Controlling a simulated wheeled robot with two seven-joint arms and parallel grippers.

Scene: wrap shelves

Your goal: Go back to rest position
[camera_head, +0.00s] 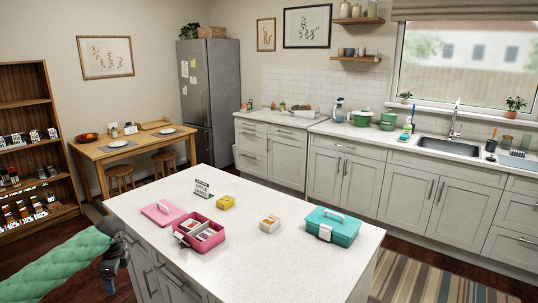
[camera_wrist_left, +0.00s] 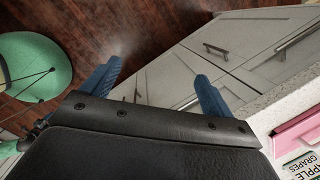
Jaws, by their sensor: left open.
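My left gripper (camera_head: 109,276) hangs at the end of the green-sleeved arm at the lower left of the head view, beside the island's left side and below its top. In the left wrist view its two blue fingers (camera_wrist_left: 160,74) are spread apart with nothing between them. Beyond them are dark wooden floor and grey cabinet fronts. My right gripper shows in neither view.
A wooden shelf (camera_head: 45,80) stands left.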

